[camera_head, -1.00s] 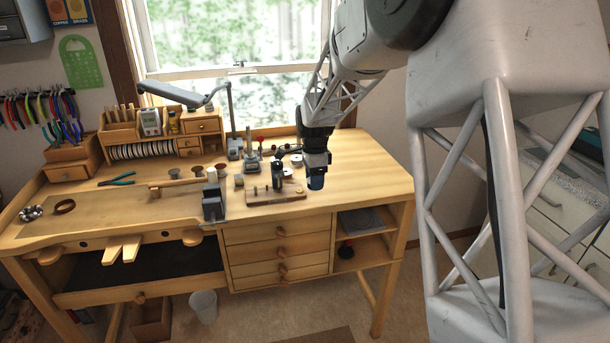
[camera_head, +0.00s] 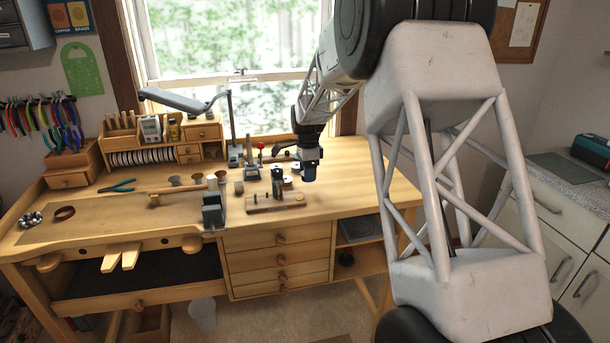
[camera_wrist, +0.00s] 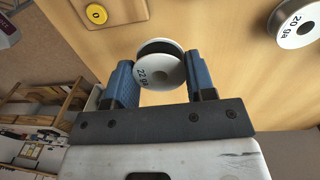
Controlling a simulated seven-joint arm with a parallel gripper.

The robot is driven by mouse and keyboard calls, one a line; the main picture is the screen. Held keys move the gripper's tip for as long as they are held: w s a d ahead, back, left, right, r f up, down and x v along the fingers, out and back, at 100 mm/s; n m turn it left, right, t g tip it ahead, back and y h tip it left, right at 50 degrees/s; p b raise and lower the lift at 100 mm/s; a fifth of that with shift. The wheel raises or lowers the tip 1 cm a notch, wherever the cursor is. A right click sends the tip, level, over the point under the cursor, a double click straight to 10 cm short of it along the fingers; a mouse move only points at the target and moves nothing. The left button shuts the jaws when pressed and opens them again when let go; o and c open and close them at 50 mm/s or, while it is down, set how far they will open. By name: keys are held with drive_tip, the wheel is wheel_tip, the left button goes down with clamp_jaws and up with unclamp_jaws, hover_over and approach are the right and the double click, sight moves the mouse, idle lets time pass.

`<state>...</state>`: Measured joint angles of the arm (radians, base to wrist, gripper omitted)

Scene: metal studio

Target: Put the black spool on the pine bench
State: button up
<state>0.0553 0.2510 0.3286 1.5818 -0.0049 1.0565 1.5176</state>
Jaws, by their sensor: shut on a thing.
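My gripper (camera_wrist: 157,66) is shut on the black spool (camera_wrist: 165,72), which has white end discs, a dark winding between them and the mark "22 ga". The blue fingers hold it from both sides in the wrist view. In the head view my gripper (camera_head: 309,172) is over the back right part of the pine bench (camera_head: 352,188); the held spool cannot be made out there. The bench top also fills the wrist view's upper part (camera_wrist: 225,55). Whether the spool touches the bench cannot be told.
Another spool (camera_wrist: 296,22), marked "20 ga", stands on the bench at the wrist view's upper right. A wooden block (camera_head: 277,202) with a yellow disc (camera_wrist: 96,14) lies near my gripper. Small tools stand left of it; the right bench top looks clear.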

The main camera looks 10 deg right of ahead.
drive_tip(key=shift+w+d+f, duration=0.1)
drive_tip(key=shift+w+f, duration=0.05)
drive_tip(key=shift+w, duration=1)
drive_tip(key=shift+w+d+f, duration=0.1)
drive_tip(key=shift+w, duration=1.05)
drive_tip(key=shift+w, duration=0.1)
drive_tip(key=shift+w+f, duration=0.2)
drive_tip(key=shift+w, duration=0.2)
drive_tip(key=shift+f, duration=1.6)
drive_tip(key=shift+f, duration=0.1)
drive_tip(key=o, duration=1.3)
drive_tip(key=shift+o, duration=0.2)
